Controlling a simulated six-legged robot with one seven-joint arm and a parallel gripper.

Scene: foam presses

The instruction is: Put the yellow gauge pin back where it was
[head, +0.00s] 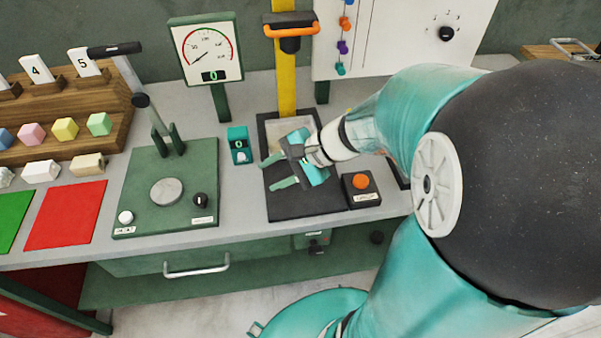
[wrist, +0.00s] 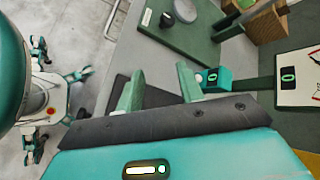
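I cannot make out the yellow gauge pin for certain. A small yellow bit (head: 349,110) shows just behind my wrist in the head view, mostly hidden, and I cannot tell what it is. My gripper (head: 275,172) is open with nothing visible between its fingers, above the black base of the yellow-column press (head: 290,204). In the wrist view, the two green fingers of my gripper (wrist: 160,72) are spread apart. The yellow press column (head: 287,85) has an orange handle (head: 290,29). My gripper and arm hide part of the base.
A teal readout box (head: 238,145) showing 0 stands left of my gripper. A box with an orange button (head: 361,182) is close on the right. The green lever press (head: 190,217) and dial gauge (head: 207,48) stand left. A white panel (head: 385,48) with coloured knobs stands behind.

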